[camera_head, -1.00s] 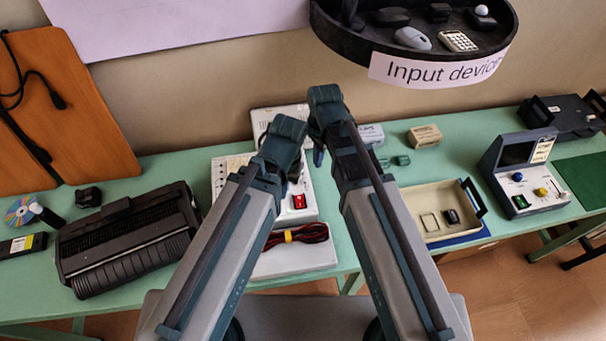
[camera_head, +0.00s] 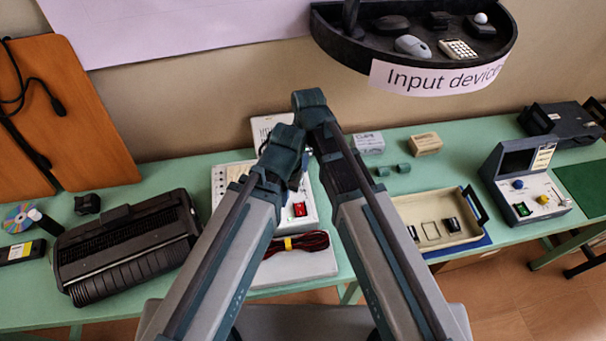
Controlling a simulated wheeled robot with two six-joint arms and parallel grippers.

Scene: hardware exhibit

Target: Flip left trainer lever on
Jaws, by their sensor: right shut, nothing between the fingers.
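The left trainer (camera_head: 221,185) is a white panel unit on the green table, with small knobs on its left part and a red rocker switch (camera_head: 300,209) at its lower right. My arms cover its middle, and I cannot make out a lever. My right gripper (camera_head: 308,152) is shut and empty, in front of the trainer's upper part; its fingertips are mostly hidden. My left arm's wrist (camera_head: 283,145) is just left of it, over the trainer, with its gripper's fingers hidden. I cannot tell whether either gripper touches the trainer.
A red cable bundle (camera_head: 308,241) lies on a pale box in front of the trainer. A black printer (camera_head: 130,240) stands left. A beige tray (camera_head: 405,208) and a grey console (camera_head: 530,180) stand right. A dark shelf (camera_head: 345,50) juts from the wall above.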

